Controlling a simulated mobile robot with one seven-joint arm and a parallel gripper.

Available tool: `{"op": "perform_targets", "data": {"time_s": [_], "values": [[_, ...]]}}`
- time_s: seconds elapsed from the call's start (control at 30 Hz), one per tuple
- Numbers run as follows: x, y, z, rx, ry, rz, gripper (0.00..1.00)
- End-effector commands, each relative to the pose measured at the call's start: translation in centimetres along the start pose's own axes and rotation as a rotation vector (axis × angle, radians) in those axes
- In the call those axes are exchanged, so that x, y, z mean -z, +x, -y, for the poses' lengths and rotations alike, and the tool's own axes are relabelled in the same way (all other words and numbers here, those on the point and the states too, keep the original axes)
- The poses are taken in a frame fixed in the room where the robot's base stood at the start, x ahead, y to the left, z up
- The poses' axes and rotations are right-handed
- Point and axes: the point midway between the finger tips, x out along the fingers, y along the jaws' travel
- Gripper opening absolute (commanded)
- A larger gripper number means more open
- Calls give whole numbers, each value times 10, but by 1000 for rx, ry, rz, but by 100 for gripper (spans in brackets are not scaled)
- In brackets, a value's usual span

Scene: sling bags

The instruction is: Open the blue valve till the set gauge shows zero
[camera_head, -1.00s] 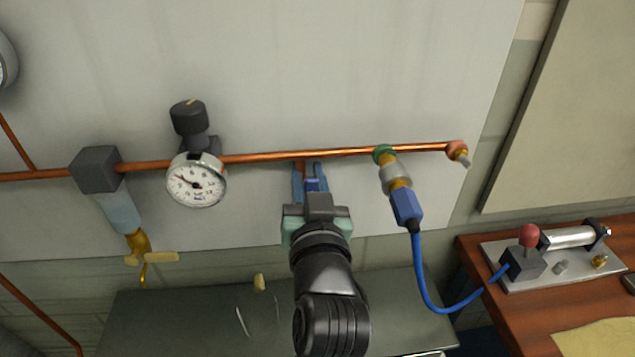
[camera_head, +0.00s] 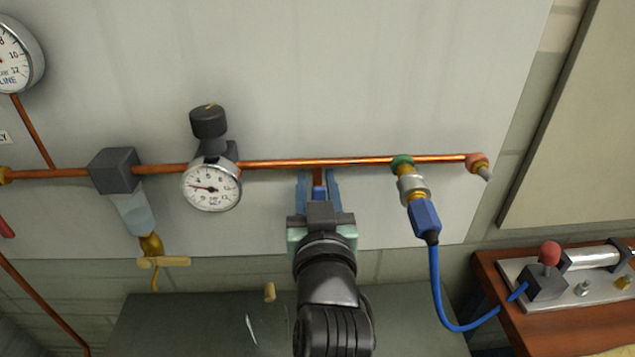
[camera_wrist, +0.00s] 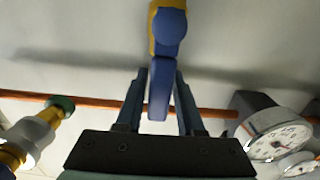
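The blue valve handle (camera_head: 318,192) hangs below the copper pipe in the head view. In the wrist view the blue handle (camera_wrist: 160,92) stands upright between my fingers, with a yellow part above it. My gripper (camera_head: 318,184) is around the handle. Its two fingers (camera_wrist: 160,98) are apart, one on each side, with narrow gaps to the handle. My gripper hides the lower part of the valve in the head view. The set gauge (camera_head: 212,187) is left of the gripper; its needle points left, toward low numbers, and the exact reading is too small to tell.
A black knob (camera_head: 208,121) stands above the gauge. A grey block with a clear bowl (camera_head: 133,213) is at left. At right, a coupling with a blue plug (camera_head: 425,215) and hose hangs from the pipe. A line gauge (camera_head: 15,58) is cut off at top left.

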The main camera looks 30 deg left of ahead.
Motion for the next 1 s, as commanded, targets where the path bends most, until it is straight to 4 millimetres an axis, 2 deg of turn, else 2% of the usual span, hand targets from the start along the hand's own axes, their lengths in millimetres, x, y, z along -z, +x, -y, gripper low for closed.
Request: {"op": "perform_targets", "data": {"time_s": [0.03,0.1,0.37,0.53,0.67,1.0], "values": [[0,0,0,1,1,0,48],[0,0,0,0,2,-1,55],[0,0,0,0,4,-2,55],[-1,-11,-1,-1,4,-1,55],[-2,-33,-1,-2,6,-2,55],[-3,-108,0,-3,3,0,55]]}}
